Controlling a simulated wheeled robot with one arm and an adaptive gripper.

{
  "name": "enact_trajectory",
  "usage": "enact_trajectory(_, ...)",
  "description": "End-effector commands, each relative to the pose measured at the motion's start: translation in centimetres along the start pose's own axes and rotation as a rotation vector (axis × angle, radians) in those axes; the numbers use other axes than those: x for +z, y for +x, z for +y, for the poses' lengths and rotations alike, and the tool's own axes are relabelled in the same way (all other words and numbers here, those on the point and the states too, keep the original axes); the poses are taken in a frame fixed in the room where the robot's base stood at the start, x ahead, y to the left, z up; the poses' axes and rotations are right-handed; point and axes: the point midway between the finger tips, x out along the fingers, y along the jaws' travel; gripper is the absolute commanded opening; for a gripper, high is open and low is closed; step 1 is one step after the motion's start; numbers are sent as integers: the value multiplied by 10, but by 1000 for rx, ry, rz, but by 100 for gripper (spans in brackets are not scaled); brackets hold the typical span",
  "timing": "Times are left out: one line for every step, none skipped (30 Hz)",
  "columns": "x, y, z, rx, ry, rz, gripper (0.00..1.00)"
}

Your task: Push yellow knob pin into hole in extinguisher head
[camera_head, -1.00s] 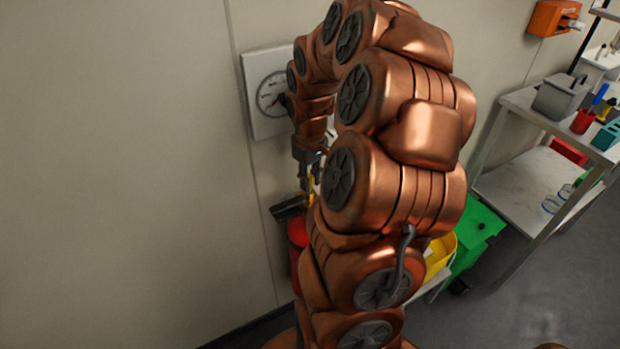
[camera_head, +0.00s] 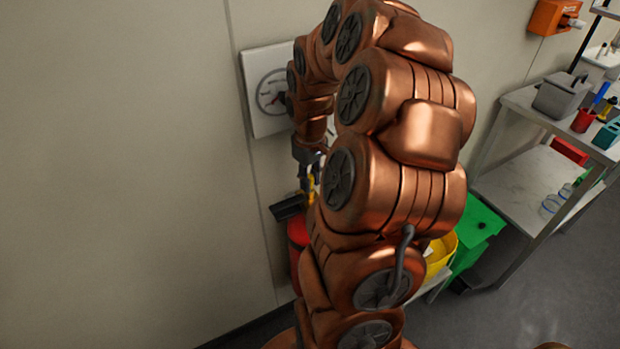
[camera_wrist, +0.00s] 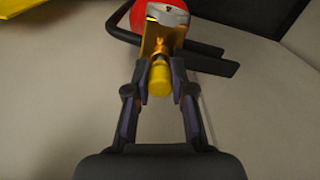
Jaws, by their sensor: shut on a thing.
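In the wrist view my gripper (camera_wrist: 160,95) is shut on the yellow knob pin (camera_wrist: 160,80), with a finger on each side of the knob. The knob's far end is up against the extinguisher head, a yellow-gold bracket (camera_wrist: 158,45) with a grey metal top and black levers (camera_wrist: 205,60). The hole itself is hidden behind the knob, so I cannot tell how deep the pin sits. The red extinguisher body (camera_head: 298,240) stands by the wall in the head view, mostly behind my arm. My gripper (camera_head: 308,185) points down at its head there.
A green bin (camera_head: 478,228) and a yellow bucket (camera_head: 440,255) stand to the right. A workbench (camera_head: 530,105) with tools is further right. The wall at left is bare.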

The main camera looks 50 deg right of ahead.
Motion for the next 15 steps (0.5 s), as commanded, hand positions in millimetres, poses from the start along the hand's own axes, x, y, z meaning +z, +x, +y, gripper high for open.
enact_trajectory(0, 1, 0, 0, 0, 0, 5)
enact_trajectory(0, 2, 0, 0, 0, 0, 5)
enact_trajectory(0, 2, 0, 0, 0, 0, 5)
enact_trajectory(0, 2, 0, 0, 0, 0, 5)
enact_trajectory(0, 3, 0, 0, 0, 0, 5)
enact_trajectory(0, 3, 0, 0, 0, 0, 5)
enact_trajectory(0, 4, 0, 0, 0, 0, 5)
enact_trajectory(0, 4, 0, 0, 0, 0, 5)
enact_trajectory(0, 4, 0, 0, 0, 0, 5)
enact_trajectory(0, 5, 0, 0, 0, 0, 5)
enact_trajectory(0, 5, 0, 0, 0, 0, 5)
enact_trajectory(0, 5, 0, 0, 0, 0, 5)
enact_trajectory(0, 6, 0, 0, 0, 0, 5)
enact_trajectory(0, 6, 0, 0, 0, 0, 5)
enact_trajectory(0, 6, 0, 0, 0, 0, 5)
